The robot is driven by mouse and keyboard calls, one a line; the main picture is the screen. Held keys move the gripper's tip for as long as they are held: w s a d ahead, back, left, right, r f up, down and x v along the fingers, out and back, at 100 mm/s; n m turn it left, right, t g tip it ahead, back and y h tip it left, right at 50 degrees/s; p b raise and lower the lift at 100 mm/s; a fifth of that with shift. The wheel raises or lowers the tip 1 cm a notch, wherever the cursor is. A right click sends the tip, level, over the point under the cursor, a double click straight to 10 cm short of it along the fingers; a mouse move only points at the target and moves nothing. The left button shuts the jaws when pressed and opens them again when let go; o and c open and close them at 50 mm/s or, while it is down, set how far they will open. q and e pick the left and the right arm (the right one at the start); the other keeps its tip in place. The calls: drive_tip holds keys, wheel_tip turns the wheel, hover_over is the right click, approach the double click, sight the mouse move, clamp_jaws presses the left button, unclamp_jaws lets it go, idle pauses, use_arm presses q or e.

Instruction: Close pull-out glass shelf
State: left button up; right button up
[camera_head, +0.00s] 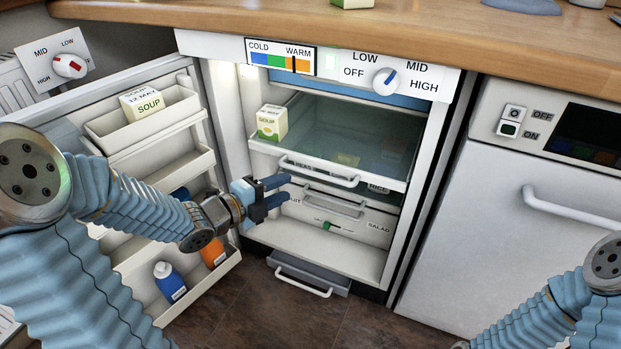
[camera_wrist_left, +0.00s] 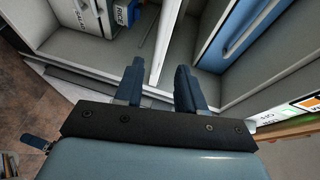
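The glass shelf (camera_head: 330,127) has a white front rim with a white bar handle (camera_head: 318,171) and stands out from the upper part of the open fridge. A soup carton (camera_head: 271,122) stands at its left front. My left gripper (camera_head: 284,190) is just below and left of the handle, fingers apart. In the left wrist view the fingers (camera_wrist_left: 160,85) are also open, with a pale edge behind the gap; I cannot tell whether they touch it. My right arm enters at the lower right; its gripper is outside the picture.
The open fridge door (camera_head: 120,140) at left holds a soup box (camera_head: 146,102) and bottles (camera_head: 169,282) close to my left arm. Below the shelf are a drawer (camera_head: 335,215) and a low pull-out with a handle (camera_head: 303,283). A wooden counter (camera_head: 430,35) lies above.

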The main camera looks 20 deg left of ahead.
sight(313, 176)
use_arm(q)
drive_tip(key=x, duration=0.9)
drive_tip(key=shift+w+d+f+b, duration=0.15)
drive_tip(key=shift+w+d+b, duration=0.05)
drive_tip(key=shift+w+b, duration=0.15)
drive_tip(key=shift+s, duration=0.1)
clamp_jaws()
